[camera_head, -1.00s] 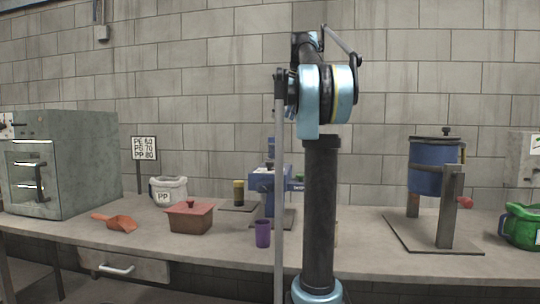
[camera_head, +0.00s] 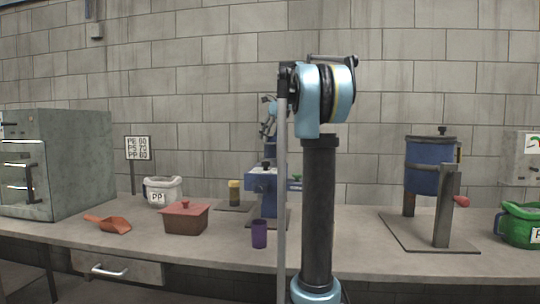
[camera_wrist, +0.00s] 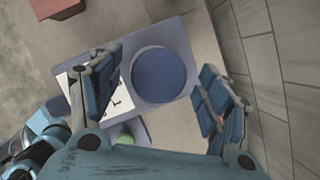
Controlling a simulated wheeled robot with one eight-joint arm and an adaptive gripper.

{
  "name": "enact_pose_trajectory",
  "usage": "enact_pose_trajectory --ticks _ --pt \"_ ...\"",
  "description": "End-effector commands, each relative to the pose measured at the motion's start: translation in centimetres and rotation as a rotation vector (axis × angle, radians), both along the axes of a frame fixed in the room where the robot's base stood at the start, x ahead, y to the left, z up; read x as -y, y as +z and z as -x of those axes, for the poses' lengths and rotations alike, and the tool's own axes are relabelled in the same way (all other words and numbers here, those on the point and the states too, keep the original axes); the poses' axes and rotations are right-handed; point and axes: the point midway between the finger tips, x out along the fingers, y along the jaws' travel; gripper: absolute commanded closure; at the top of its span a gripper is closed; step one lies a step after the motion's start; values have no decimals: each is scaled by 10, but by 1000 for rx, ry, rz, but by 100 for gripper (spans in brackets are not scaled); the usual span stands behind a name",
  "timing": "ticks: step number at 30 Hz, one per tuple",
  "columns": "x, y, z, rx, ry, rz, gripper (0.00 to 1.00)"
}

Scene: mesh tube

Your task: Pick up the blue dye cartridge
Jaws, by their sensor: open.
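I cannot pick out a blue dye cartridge for certain; my arm hides part of the bench. A blue machine (camera_head: 262,181) stands on the bench behind my arm. In the wrist view its blue-grey body (camera_wrist: 178,35) has a round dark blue top (camera_wrist: 160,75) and a white marked panel. My gripper (camera_wrist: 160,70) is open and empty, its two fingers on either side of that round top in the picture. In the head view my gripper (camera_head: 268,115) is above the machine, partly hidden by my arm. A purple cup-like cylinder (camera_head: 259,234) stands in front of the machine.
A yellow-topped dark canister (camera_head: 235,193) stands left of the machine. A red lidded box (camera_head: 186,218), an orange scoop (camera_head: 108,224) and a white PP bag (camera_head: 163,192) are further left. A blue drum on a stand (camera_head: 431,166) and a green bag (camera_head: 521,225) are right.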

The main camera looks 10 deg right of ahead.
Motion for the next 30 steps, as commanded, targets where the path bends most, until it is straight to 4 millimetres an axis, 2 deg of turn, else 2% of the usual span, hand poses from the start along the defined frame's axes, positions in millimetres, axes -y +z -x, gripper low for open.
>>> enact_pose_trajectory --ticks 5,16,25,26,30 --pt "-2 -8 -2 0 0 0 29" --pt "-12 -49 -14 0 -1 0 29" --pt "-13 -54 -15 0 -1 0 29" --pt "-13 -54 -16 0 -1 0 32" --pt "-12 -54 -16 0 -1 0 63"
